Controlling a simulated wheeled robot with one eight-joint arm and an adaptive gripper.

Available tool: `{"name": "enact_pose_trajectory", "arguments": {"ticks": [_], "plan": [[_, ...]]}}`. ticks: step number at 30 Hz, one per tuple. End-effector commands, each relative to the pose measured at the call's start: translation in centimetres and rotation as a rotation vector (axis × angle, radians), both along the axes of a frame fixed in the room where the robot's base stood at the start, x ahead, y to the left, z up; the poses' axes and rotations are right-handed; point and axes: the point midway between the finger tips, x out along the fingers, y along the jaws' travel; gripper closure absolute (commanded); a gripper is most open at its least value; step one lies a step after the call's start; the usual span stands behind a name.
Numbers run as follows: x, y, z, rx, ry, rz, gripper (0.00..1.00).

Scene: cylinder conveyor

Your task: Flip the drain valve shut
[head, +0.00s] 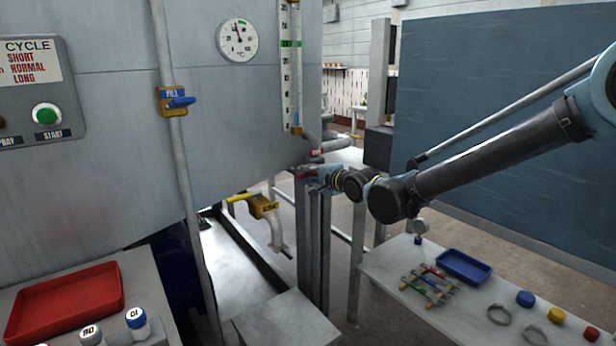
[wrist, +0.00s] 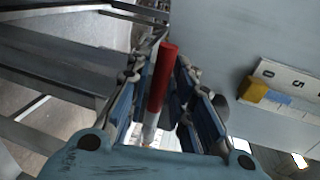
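My gripper (head: 308,172) is beside the large grey tank, near its lower right edge. In the wrist view my gripper (wrist: 160,72) has its fingers apart, one on each side of a red lever (wrist: 161,80). A narrow gap seems to show on each side of the lever. In the head view the red lever (head: 304,174) is partly hidden by the gripper. A yellow valve (head: 263,206) with a yellow handle (head: 239,198) sits on a pipe lower left of the gripper; its label is too small to read surely.
The tank (head: 130,130) carries a blue-handled FILL valve (head: 178,100), a dial (head: 237,40) and a level scale (head: 291,60). Grey posts (head: 314,240) stand below my gripper. A bench (head: 470,320) at right holds a blue tray (head: 463,266) and tools; a red tray (head: 66,301) lies at left.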

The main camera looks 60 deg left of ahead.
Motion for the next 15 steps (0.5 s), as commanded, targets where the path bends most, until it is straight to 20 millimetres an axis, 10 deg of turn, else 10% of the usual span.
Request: {"name": "enact_pose_trajectory", "arguments": {"ticks": [15], "plan": [[-0.7,-0.8,0.25,0.001,-0.001,0.008,0.67]]}}
